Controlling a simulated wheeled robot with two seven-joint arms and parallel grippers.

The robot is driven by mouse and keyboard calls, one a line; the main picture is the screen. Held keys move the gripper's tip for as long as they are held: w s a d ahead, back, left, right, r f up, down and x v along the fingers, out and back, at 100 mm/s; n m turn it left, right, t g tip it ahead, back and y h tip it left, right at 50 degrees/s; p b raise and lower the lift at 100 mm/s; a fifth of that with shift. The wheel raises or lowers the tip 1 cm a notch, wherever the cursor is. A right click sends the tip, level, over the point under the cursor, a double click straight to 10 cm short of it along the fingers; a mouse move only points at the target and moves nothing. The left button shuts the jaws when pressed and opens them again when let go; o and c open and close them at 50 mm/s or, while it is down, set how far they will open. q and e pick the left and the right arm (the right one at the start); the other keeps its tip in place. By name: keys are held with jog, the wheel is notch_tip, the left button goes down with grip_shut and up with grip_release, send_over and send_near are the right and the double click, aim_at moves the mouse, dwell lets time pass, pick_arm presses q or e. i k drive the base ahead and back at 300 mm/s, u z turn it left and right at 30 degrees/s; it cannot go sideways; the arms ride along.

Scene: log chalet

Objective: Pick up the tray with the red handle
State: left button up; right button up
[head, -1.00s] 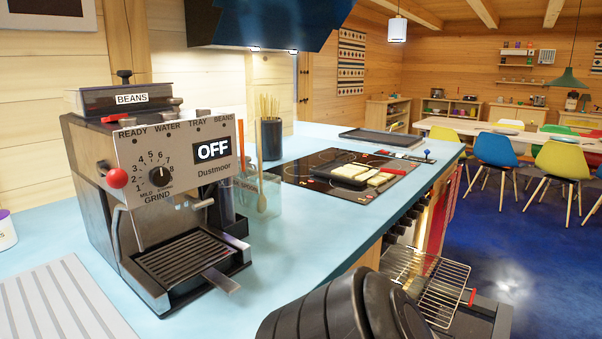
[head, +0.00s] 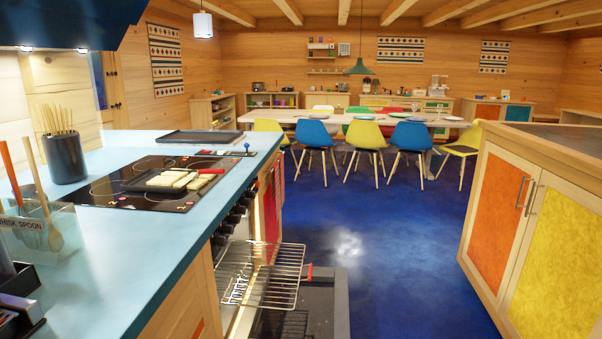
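A wire rack (head: 262,272) sticks out of the oven front, low beside the counter. A small red handle (head: 309,272) shows at its right edge; I cannot tell whether it belongs to the rack or to the dark surface below. On the cooktop (head: 105,192) a dark flat pan (head: 135,184) with a red handle (head: 210,171) holds several pale slices (head: 170,180). Neither of my grippers is in view.
A dark open oven door (head: 325,305) lies under the rack. A black flat tray (head: 200,136) lies at the counter's far end. A cabinet (head: 500,215) with orange and yellow doors stands on the right. Blue floor (head: 400,240) between is clear, with chairs (head: 315,135) and a table (head: 290,117) beyond.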

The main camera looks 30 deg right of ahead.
aim_at(152, 179)
jog(key=z, duration=1.1)
jog(key=i, duration=1.65)
